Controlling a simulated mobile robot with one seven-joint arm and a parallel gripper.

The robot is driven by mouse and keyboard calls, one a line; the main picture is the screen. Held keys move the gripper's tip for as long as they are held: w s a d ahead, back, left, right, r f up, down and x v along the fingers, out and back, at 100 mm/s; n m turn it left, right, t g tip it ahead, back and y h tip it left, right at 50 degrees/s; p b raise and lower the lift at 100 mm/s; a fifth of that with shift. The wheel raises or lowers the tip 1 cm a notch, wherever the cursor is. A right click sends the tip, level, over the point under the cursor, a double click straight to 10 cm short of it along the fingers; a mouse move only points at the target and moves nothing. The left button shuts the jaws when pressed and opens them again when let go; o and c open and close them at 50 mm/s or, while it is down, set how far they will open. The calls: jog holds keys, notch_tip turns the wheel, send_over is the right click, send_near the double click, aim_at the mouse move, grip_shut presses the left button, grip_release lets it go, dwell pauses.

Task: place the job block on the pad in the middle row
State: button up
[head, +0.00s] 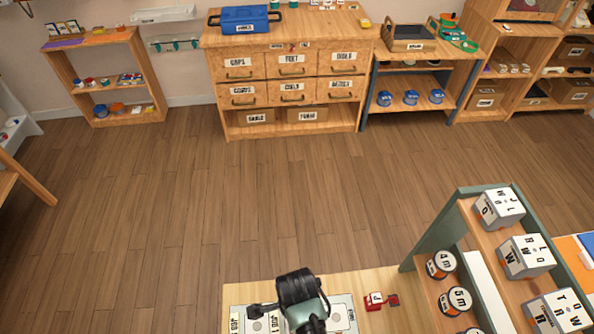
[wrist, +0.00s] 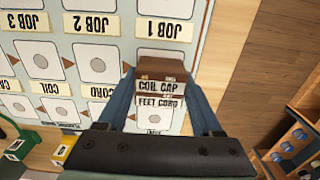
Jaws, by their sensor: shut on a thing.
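My gripper (wrist: 161,92) is shut on a brown block with white labels reading COIL CAP and FEET CORD (wrist: 160,88), between its two blue fingers in the wrist view. The block is over the JOB 1 column of a pale board (wrist: 120,52), covering part of it; whether it touches the board I cannot tell. White pads with grey dots, such as one under JOB 2 (wrist: 97,64), stand in rows on the board. In the head view my gripper (head: 303,312) is over the board (head: 238,296), and the block is hidden there.
A red item (head: 375,301) lies on the table right of the board. A shelf (head: 432,240) with lettered grey blocks and round tins stands farther right. In the wrist view a yellow block (wrist: 63,150) and a green item (wrist: 22,143) lie near the board. Open floor lies beyond the table.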

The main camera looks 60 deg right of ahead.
jog(key=o, duration=1.4)
jog(key=shift+f, duration=0.1)
notch_tip(320, 180, up, 12)
jog(key=shift+r, duration=0.2)
